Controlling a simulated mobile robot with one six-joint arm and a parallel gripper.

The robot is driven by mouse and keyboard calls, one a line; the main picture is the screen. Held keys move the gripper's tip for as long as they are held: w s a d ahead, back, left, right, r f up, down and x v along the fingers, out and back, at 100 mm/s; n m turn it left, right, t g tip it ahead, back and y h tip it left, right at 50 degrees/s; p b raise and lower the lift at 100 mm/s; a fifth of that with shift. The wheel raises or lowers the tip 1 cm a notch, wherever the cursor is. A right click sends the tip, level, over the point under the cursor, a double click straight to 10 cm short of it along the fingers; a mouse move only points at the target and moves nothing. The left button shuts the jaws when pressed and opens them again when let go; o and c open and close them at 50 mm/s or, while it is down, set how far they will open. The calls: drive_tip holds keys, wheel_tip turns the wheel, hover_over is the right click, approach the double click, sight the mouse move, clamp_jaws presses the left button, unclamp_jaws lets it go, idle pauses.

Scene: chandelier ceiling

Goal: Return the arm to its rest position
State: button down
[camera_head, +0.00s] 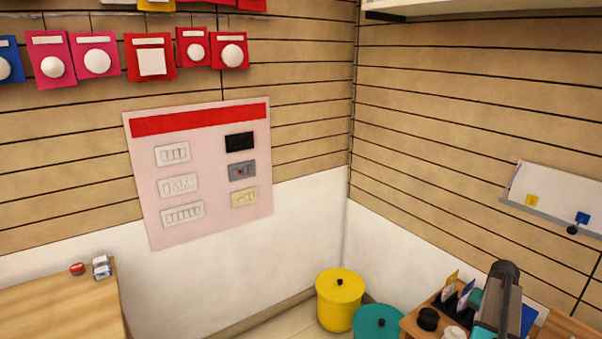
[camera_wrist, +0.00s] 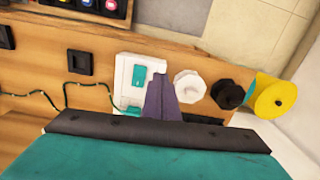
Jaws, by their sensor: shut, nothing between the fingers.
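My gripper (camera_wrist: 160,84) shows in the wrist view as narrow grey-purple fingers, closed together with nothing between them. Behind the fingers are a dark bar and a broad teal surface, which I take as my own wrist parts. The fingers appear over a wooden counter (camera_wrist: 100,97), in front of a white switch plate (camera_wrist: 127,72) with teal rockers. I cannot tell the height above it. In the head view, my arm (camera_head: 502,290) rises at the lower right as a dark, rounded link with teal below it. The fingers are not clear there.
A white knob-like piece (camera_wrist: 190,87) and a black one (camera_wrist: 228,94) stand beside the fingers. A yellow lidded bin (camera_head: 339,298) and a teal one (camera_head: 378,322) stand near the corner. A wall shelf (camera_head: 548,213) hangs at right. A wooden table (camera_head: 60,305) is at left.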

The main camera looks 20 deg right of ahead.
drive_tip(key=w+a+f+n+g, duration=0.1)
drive_tip(key=w+a+f, duration=0.2)
drive_tip(key=a+f, duration=0.35)
drive_tip(key=w+a+f+n+y, duration=0.1)
drive_tip(key=w+a+f+n, duration=0.15)
drive_tip(key=a, duration=0.65)
drive_tip(key=w+a+f+n+g, duration=0.1)
drive_tip(key=w+a+f, duration=0.2)
drive_tip(key=a+f, duration=0.35)
drive_tip(key=s+a+f+n+g, duration=0.1)
drive_tip(key=s+a+f+n, duration=0.2)
drive_tip(key=a, duration=0.6)
drive_tip(key=s+a+f+g, duration=0.15)
drive_tip(key=a+f, duration=0.25)
drive_tip(key=a, duration=0.6)
drive_tip(key=s+a+f+n, duration=0.3)
drive_tip(key=s+a, duration=0.4)
drive_tip(key=s, duration=0.2)
drive_tip(key=s+a+f+n+g+h, duration=0.1)
drive_tip(key=s+a+f+n, duration=0.2)
drive_tip(key=s+a, duration=0.4)
drive_tip(key=s+f, duration=0.1)
drive_tip(key=s, duration=0.2)
drive_tip(key=shift+s+a, duration=0.3)
drive_tip(key=shift+a, duration=0.05)
